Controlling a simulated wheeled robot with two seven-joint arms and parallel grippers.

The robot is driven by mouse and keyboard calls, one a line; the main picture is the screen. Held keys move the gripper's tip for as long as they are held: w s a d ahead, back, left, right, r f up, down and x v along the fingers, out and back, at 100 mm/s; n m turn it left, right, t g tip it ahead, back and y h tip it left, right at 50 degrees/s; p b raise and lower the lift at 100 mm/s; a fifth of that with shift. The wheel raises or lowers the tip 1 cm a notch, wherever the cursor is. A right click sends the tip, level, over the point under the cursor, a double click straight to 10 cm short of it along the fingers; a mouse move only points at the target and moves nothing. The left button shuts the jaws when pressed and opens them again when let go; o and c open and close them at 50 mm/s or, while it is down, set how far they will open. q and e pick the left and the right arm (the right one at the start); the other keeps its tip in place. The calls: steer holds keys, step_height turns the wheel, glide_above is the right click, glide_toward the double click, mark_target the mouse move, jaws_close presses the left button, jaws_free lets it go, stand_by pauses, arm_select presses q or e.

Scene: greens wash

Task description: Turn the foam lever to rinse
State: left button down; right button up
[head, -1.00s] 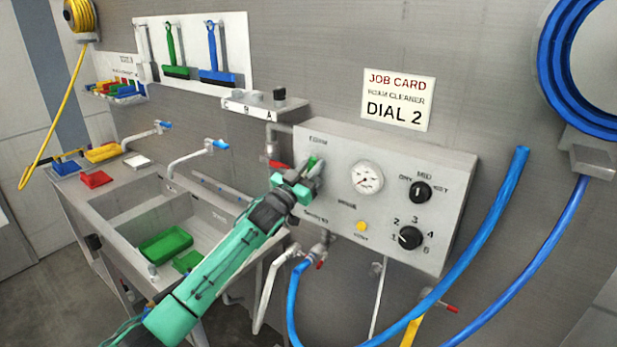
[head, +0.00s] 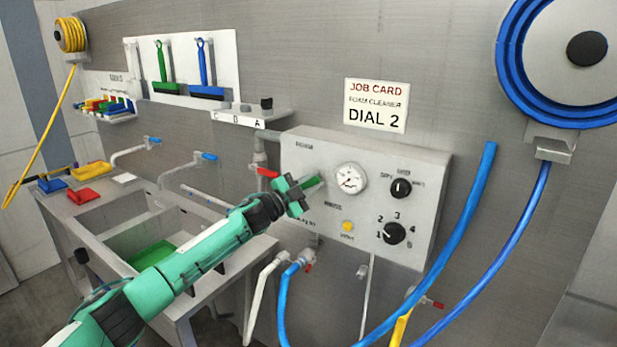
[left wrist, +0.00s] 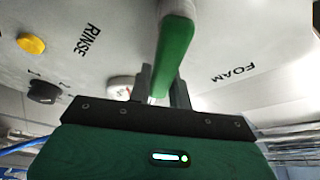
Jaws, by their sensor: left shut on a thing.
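The green foam lever (head: 313,182) sits on the left part of the grey control panel, left of the gauge. My left gripper (head: 294,196) reaches it from the lower left and is shut on it. In the left wrist view the green lever (left wrist: 174,58) runs between the fingers (left wrist: 163,88). There the FOAM label (left wrist: 234,73) is to its right and the RINSE label (left wrist: 89,41) to its left, so the lever lies between the two. Its pivot is hard to see behind the gripper. My right gripper is not in view.
The panel (head: 428,190) carries a gauge (head: 350,179), a yellow button (head: 347,226) and two black knobs. A red-handled valve (head: 267,172) is close to my left gripper. Blue hoses (head: 468,215) hang at right. A sink (head: 130,222) is below my arm.

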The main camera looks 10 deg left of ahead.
arm_select(q)
steer(key=f+m+g, duration=0.1)
steer(key=m, duration=0.1)
steer(key=d+m+p, duration=0.1)
steer(key=m, duration=0.1)
steer(key=shift+s+f+g, duration=0.15)
steer(key=shift+f+g, duration=0.2)
steer(key=shift+g, duration=0.05)
steer(key=shift+f+m+g+y+p, duration=0.45)
steer(key=shift+f+m+p, duration=0.45)
steer(key=shift+m, duration=0.9)
steer(key=shift+f, duration=0.2)
steer(key=c, duration=1.3)
jaws_free()
steer(key=shift+s, duration=0.15)
